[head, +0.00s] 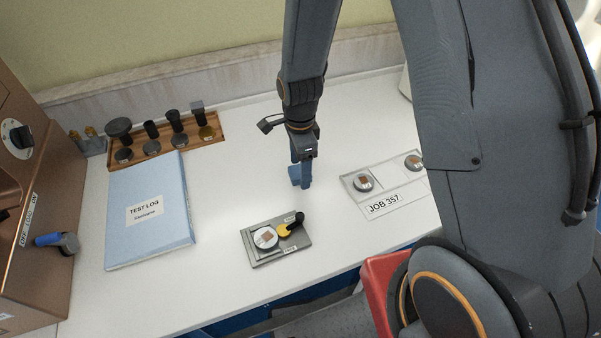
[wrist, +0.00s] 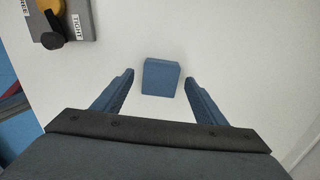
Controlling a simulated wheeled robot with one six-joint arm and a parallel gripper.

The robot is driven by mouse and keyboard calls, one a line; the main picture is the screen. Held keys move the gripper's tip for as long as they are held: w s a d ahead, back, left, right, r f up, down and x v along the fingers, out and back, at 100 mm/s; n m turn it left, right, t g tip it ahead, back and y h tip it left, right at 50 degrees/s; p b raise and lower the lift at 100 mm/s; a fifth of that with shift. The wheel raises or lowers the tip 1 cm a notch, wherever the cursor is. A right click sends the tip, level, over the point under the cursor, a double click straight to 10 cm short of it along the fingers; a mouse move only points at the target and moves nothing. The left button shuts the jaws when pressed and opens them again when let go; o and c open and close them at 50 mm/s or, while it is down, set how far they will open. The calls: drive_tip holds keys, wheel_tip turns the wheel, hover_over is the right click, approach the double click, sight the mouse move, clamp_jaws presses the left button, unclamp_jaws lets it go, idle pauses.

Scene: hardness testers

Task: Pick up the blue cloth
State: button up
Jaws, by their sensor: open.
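The blue cloth (wrist: 161,78) shows in the wrist view as a small folded blue square on the white bench top. It lies between and slightly beyond the two blue fingers of my gripper (wrist: 159,84). The fingers are apart, with a clear gap on each side of the cloth, and nothing is held. In the head view my gripper (head: 301,174) points down over the middle of the bench. There the cloth is hard to tell from the blue fingers. How high the fingertips are above the bench is unclear.
A grey plate (head: 262,256) with a round sample and black-handled tool is in front. A sample tray (head: 390,186) marked JOB 357 is right. A blue test log (head: 150,211), wooden rack (head: 168,150) and brown tester (head: 40,190) are left. White bench surrounds the cloth.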

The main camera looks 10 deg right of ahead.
drive_tip(key=shift+c, duration=0.5)
drive_tip(key=c, duration=1)
drive_tip(key=shift+r, duration=0.15)
wheel_tip(320, 180, up, 10)
drive_tip(key=shift+f+b, duration=0.15)
drive_tip(key=shift+b, duration=0.8)
drive_tip(key=shift+o, duration=0.7)
drive_tip(key=shift+c, duration=0.4)
